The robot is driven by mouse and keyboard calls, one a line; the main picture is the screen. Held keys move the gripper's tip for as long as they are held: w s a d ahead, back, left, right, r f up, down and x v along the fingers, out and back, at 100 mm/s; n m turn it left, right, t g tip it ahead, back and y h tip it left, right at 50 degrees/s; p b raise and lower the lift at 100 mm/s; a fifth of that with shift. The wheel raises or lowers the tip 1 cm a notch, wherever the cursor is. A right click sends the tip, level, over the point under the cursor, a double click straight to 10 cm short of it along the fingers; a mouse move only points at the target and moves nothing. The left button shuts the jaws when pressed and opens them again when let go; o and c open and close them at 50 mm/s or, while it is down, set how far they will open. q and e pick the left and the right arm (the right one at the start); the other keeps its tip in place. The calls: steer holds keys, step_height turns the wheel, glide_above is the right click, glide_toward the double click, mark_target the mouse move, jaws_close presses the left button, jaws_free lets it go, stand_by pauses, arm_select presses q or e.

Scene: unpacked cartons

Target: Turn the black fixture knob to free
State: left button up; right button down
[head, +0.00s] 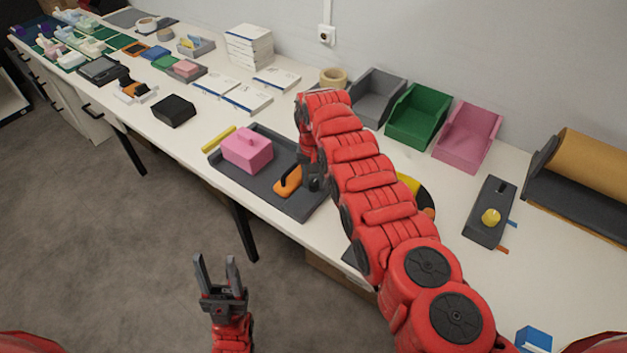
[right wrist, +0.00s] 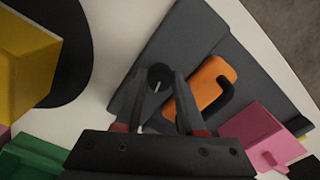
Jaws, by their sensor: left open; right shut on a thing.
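The black fixture knob (right wrist: 158,74) stands on a dark grey fixture plate (right wrist: 195,35) and has a thin white line on it. In the right wrist view it sits between my right fingertips (right wrist: 166,82), which are shut on it. In the head view the right gripper (head: 312,181) reaches down at the plate's right end, and the knob there is mostly hidden by it. An orange part (head: 289,181) with a black handle lies on the plate beside the knob. A pink block (head: 247,150) with a small handle sits further left on the plate. My left gripper (head: 217,266) is open and empty over the floor.
Grey, green (head: 418,115) and pink bins line the wall. A black box (head: 173,110) and white cartons lie to the left. My right arm covers part of the table.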

steer(key=n+b, duration=0.1)
steer(key=n, duration=0.2)
steer(key=shift+w+d+f+n+b, duration=0.1)
steer(key=shift+n+b, duration=0.2)
steer(key=shift+b, duration=0.05)
steer(key=n+b, duration=0.4)
steer(key=n, duration=0.1)
steer(key=shift+n, duration=0.3)
steer(key=shift+n+b, duration=0.65)
steer(key=shift+n, duration=0.55)
steer(key=shift+w+r+n+b, duration=0.1)
steer(key=shift+n+b, duration=0.1)
steer(key=shift+n, duration=0.55)
steer(key=shift+r+n+b, duration=0.1)
steer(key=shift+n+b, duration=0.05)
steer(key=shift+n, duration=0.6)
steer(key=c, duration=0.5)
jaws_free()
